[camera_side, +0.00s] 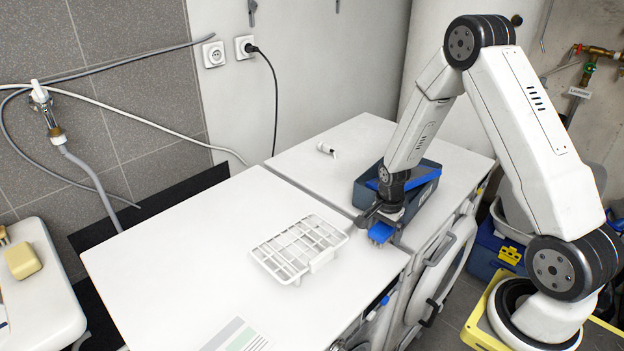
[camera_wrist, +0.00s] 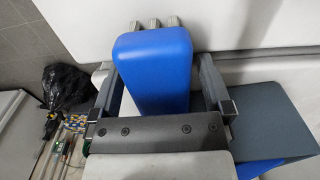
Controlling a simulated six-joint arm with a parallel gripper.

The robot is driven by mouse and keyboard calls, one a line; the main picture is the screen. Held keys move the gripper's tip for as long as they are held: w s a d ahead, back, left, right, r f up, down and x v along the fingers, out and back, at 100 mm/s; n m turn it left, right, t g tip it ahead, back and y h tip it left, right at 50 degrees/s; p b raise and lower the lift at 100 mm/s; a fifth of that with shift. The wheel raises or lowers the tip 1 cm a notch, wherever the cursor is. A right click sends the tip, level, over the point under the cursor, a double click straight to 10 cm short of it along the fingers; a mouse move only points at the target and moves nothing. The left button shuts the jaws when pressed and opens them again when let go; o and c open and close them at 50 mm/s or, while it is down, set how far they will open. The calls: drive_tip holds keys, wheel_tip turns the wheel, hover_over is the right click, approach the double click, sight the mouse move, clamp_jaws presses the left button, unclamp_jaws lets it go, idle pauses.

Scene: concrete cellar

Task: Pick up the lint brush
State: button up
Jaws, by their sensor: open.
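A bright blue block with rounded edges, which looks like the lint brush (camera_side: 381,233), is at my gripper (camera_side: 383,221), near the front edge of the white machine tops in the side view. In the wrist view the blue lint brush (camera_wrist: 152,62) lies between the two fingers of my gripper (camera_wrist: 160,80). One finger is on each side of it, and the jaws are open. A narrow gap shows by the left finger; I cannot tell whether the right finger touches. The brush's lower part is hidden behind the gripper's dark bar.
A dark blue-grey bin (camera_side: 424,186) stands just behind my gripper; it also shows at the right in the wrist view (camera_wrist: 273,122). A white wire rack (camera_side: 299,248) lies to the left. A small white item (camera_side: 327,149) lies farther back. The left white top is mostly clear.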

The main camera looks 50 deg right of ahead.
drive_tip(key=c, duration=1.2)
drive_tip(key=shift+r, duration=0.15)
drive_tip(key=shift+r, duration=0.65)
drive_tip(key=shift+s+a+r, duration=0.7)
drive_tip(key=shift+s+r, duration=1.2)
drive_tip(key=shift+s, duration=0.3)
drive_tip(key=shift+s+a+r, duration=0.75)
drive_tip(key=shift+s+r, duration=1.2)
drive_tip(key=shift+s, duration=0.3)
drive_tip(key=shift+s+a+r, duration=0.7)
drive_tip(key=shift+s+r, duration=1.2)
drive_tip(key=shift+s, duration=0.3)
